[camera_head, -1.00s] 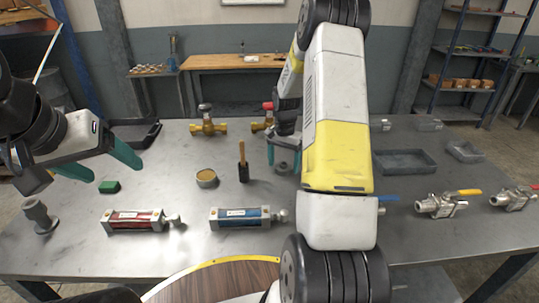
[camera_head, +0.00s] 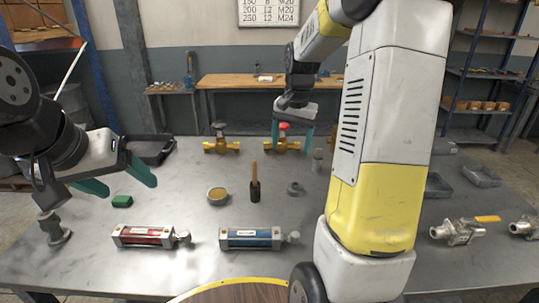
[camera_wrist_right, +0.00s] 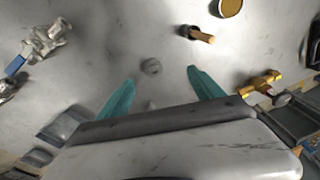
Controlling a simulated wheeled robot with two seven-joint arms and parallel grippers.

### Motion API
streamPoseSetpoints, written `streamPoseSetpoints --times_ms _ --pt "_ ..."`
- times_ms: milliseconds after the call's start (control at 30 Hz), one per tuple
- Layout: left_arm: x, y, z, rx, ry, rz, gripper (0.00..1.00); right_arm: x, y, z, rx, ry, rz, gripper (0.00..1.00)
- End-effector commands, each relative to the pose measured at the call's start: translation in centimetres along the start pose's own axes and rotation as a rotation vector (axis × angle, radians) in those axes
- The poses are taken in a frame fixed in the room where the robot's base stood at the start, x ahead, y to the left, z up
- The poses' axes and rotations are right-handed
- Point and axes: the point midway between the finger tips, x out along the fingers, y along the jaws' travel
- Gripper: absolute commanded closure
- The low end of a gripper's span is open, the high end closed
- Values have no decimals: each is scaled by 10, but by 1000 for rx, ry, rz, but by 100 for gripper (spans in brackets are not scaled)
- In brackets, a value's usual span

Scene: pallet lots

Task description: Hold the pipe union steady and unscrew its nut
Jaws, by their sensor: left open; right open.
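A short grey ring-shaped part (camera_head: 295,188), which looks like the nut, lies on the table right of the wooden-handled brush; it also shows in the right wrist view (camera_wrist_right: 151,66). A grey flanged piece (camera_head: 54,230), possibly the union body, stands at the table's left. Another small grey part (camera_head: 318,160) stands behind the ring; I cannot tell its role. My left gripper (camera_head: 120,181) is open and empty above the table's left side. My right gripper (camera_head: 292,140) is open and empty, fingers down, behind and above the ring.
A red cylinder (camera_head: 148,236) and a blue cylinder (camera_head: 252,238) lie in front. A tin (camera_head: 217,195), a brush (camera_head: 255,190) and a green block (camera_head: 122,201) are nearby. Brass valves (camera_head: 221,146) stand behind. A ball valve (camera_head: 458,231) lies right. My right arm hides some table.

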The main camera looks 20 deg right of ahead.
Motion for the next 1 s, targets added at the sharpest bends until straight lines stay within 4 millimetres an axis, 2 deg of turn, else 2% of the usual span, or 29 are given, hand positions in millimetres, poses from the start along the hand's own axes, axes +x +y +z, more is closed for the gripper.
streamPoseSetpoints --times_ms 33,100,200,400,600,700,833,1000 --pt "0 0 0 0 0 0 26 -20 -2 15 -41 25 -24 24" --pt "0 0 0 0 0 0 26 -40 -3 37 -101 55 -56 24" --pt "0 0 0 0 0 0 26 -64 -2 68 -188 97 -96 24" --pt "0 0 0 0 0 0 26 -99 5 134 -361 191 -173 24" --pt "0 0 0 0 0 0 26 -113 18 193 -517 285 -235 24" --pt "0 0 0 0 0 0 26 -114 22 213 -574 321 -256 24" --pt "0 0 0 0 0 0 26 -113 26 228 -615 348 -270 24" --pt "0 0 0 0 0 0 26 -112 28 232 -630 355 -274 24"
